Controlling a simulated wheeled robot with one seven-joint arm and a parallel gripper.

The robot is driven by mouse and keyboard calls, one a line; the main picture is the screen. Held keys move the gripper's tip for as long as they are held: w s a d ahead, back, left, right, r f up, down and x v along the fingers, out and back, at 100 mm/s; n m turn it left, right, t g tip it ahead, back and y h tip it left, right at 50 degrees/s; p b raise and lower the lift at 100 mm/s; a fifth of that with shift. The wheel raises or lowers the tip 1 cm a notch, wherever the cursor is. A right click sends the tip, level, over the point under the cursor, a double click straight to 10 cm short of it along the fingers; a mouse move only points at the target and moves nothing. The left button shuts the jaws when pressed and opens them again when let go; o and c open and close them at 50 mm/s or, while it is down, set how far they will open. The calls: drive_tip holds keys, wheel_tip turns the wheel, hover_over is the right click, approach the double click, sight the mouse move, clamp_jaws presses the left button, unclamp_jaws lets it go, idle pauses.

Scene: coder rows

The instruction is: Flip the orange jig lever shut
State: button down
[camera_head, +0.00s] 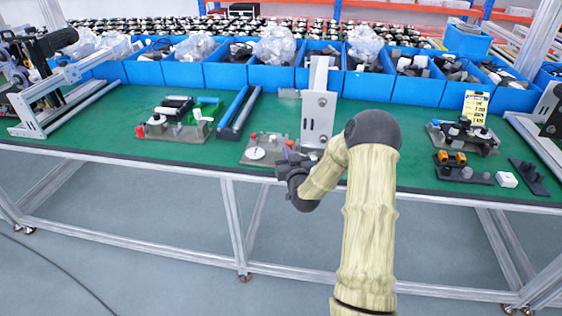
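Orange blocks (450,158) sit on a small dark jig plate (470,176) at the right of the green bench. I cannot tell which part of them is a lever or whether it is open or shut. My gripper (287,163) is at the front edge of the bench, at the grey middle jig (255,163), well to the left of the orange blocks. The middle jig has a white disc (256,153) and small red-orange knobs (253,137). My arm hides its right part. The gripper's fingers are too small and dark to read.
An upright metal bracket (319,112) stands just behind my gripper. Another jig (172,131) with red and green parts is at left. A white block (507,180) lies right of the dark plate. Blue bins (270,79) line the back. Green bench surface (80,120) is bare at left.

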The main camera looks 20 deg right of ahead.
drive_tip(key=shift+w+d+f+b, duration=0.1)
drive_tip(key=shift+w+d+b, duration=0.4)
drive_tip(key=shift+w+b, duration=0.15)
drive_tip(key=shift+w+d, duration=0.15)
drive_tip(key=shift+a+b, duration=0.25)
drive_tip(key=shift+b, duration=0.05)
drive_tip(key=s+a+b, duration=0.2)
drive_tip(key=s+a, duration=0.6)
drive_tip(key=s, duration=0.3)
drive_tip(key=shift+s, duration=0.15)
drive_tip(key=shift+d, duration=0.1)
